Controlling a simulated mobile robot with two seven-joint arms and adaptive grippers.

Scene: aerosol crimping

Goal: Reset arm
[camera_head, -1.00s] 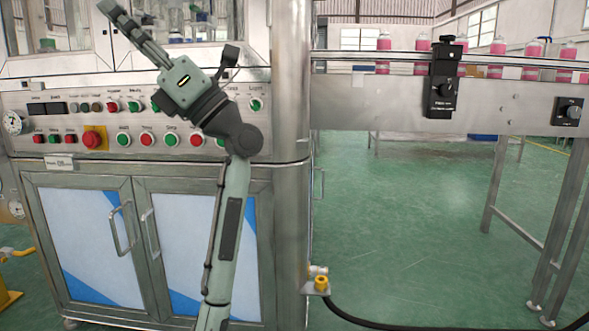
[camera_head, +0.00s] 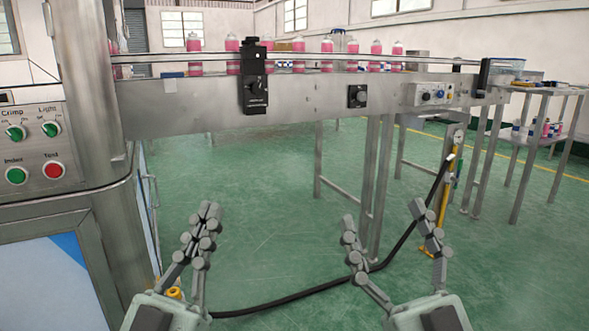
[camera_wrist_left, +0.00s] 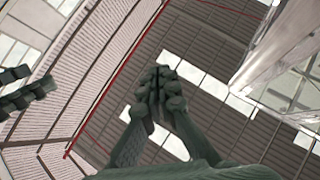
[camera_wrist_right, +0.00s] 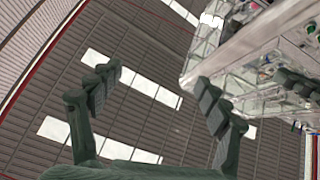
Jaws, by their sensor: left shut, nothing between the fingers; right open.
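My left gripper (camera_head: 202,232) is at the lower middle of the head view, pointing up, with its fingers together and nothing between them. The left wrist view shows its fingertips meeting (camera_wrist_left: 160,82). My right gripper (camera_head: 385,225) is to its right in the head view, also pointing up, with its fingers spread apart and empty. The right wrist view shows the gap between its fingers (camera_wrist_right: 155,88). Both grippers appear in front of the green floor and touch nothing that I can see.
The crimping machine (camera_head: 28,150) with its buttons stands at the left. A steel conveyor (camera_head: 200,107) with pink bottles (camera_head: 327,50) runs across behind the grippers. A shelf table (camera_head: 560,90) stands at the right. A black hose (camera_head: 290,298) crosses the open floor.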

